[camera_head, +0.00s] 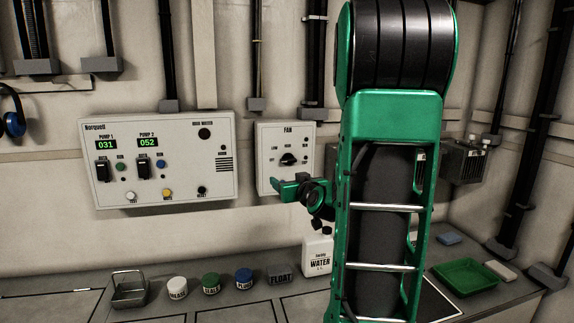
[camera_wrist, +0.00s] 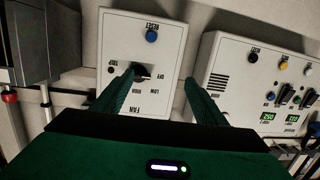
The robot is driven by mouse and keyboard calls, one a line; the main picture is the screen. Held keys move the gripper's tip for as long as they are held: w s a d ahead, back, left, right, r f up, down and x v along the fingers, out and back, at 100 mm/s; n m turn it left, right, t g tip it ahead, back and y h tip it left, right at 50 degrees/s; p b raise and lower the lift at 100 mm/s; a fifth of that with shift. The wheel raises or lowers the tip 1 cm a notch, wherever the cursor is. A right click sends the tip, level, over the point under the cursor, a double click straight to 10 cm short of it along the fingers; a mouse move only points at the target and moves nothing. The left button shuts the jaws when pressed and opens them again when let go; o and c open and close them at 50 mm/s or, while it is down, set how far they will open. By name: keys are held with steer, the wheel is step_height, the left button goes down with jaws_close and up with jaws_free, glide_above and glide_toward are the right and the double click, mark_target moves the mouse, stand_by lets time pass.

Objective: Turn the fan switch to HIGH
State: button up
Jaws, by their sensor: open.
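The fan switch is a black rotary knob (camera_head: 288,159) on the white FAN box (camera_head: 263,133) on the wall. Labels surround it; OFF and LOW are readable in the wrist view, where the picture is upside down. The knob (camera_wrist: 143,72) points roughly sideways there; its exact setting is hard to read. My gripper (camera_head: 279,184) is in front of the lower part of the box in the head view. In the wrist view my gripper (camera_wrist: 159,78) is open, with green fingers on both sides of the knob, the left finger closer. Contact cannot be told.
A blue RESET button (camera_wrist: 151,37) and a TRIP marking are on the same box. A pump panel (camera_head: 158,160) with switches and buttons is beside it. Below stand a water jug (camera_head: 318,256), several jars and a green tray (camera_head: 465,276) on the counter.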

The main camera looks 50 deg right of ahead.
mark_target(289, 160)
steer(key=w+d, duration=0.2)
steer(key=d, duration=0.1)
steer(key=w+d+r+h, duration=0.1)
steer(key=w+d, duration=0.2)
steer(key=w+d+r+m+h, duration=0.1)
steer(key=w+d, duration=0.2)
steer(key=shift+w+r+t, duration=0.2)
steer(key=shift+r+t, duration=0.05)
steer(key=shift+t, duration=0.05)
steer(key=c, duration=1.1)
